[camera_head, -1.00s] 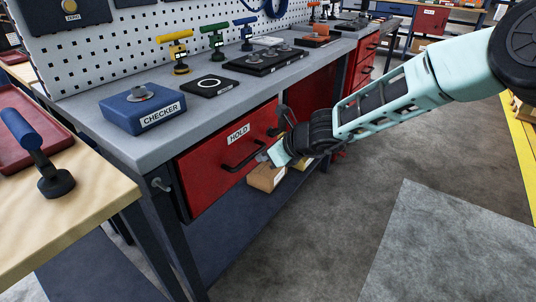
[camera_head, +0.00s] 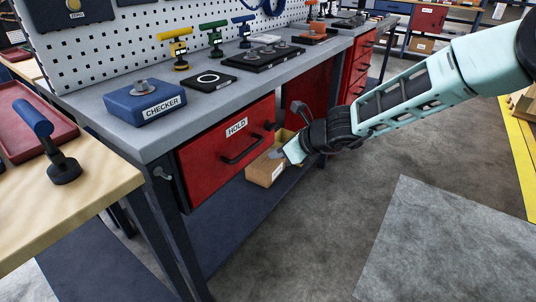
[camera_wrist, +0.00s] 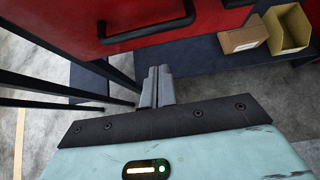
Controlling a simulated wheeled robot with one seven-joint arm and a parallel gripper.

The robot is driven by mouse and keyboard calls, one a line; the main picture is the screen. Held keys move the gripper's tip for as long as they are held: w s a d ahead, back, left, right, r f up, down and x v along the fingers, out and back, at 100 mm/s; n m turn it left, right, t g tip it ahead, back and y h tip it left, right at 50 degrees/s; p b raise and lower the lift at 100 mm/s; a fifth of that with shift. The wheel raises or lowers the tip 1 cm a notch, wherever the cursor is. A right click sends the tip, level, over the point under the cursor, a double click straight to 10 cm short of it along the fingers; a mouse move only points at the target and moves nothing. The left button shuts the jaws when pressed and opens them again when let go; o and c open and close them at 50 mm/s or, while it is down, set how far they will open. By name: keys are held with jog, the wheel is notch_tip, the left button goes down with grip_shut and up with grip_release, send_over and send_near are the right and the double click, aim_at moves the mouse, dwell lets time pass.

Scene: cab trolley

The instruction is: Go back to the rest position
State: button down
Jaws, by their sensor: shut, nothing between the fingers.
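My gripper (camera_wrist: 158,87) is shut and empty, its two grey fingers side by side in the wrist view. In the head view my gripper (camera_head: 280,158) is in front of the bench, to the right of the red HOLD drawer (camera_head: 222,150). It is apart from the drawer's black handle (camera_head: 243,150). The drawer looks closed. In the wrist view the drawer front (camera_wrist: 75,25) and its handle (camera_wrist: 147,33) show above the fingers. My arm reaches in from the upper right of the head view.
Cardboard boxes (camera_head: 263,172) sit on the lower shelf behind my gripper. The blue CHECKER box (camera_head: 146,104) and several coloured handled tools stand on the bench top (camera_head: 120,125). A wooden table (camera_head: 70,210) stands at left. The grey floor (camera_head: 340,220) at right is open.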

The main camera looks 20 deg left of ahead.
jog(key=v, duration=0.8)
jog(key=s+d+r+n+g+h, duration=0.1)
jog(key=s+d+r+n+g, duration=0.1)
jog(key=s+n, duration=0.55)
jog(key=s+d+r+n+g+h, duration=0.1)
jog(key=s+r+n, duration=0.2)
jog(key=s+n, duration=0.45)
jog(key=s+d+n+h, duration=0.7)
jog(key=s+d+n, duration=0.9)
jog(key=d, duration=0.4)
notch_tip(320, 180, up, 17)
jog(key=a+m+p, duration=0.1)
jog(key=p, duration=1.6)
jog(key=shift+s+m, duration=0.3)
jog(key=shift+s, duration=0.15)
jog(key=shift+f, duration=0.1)
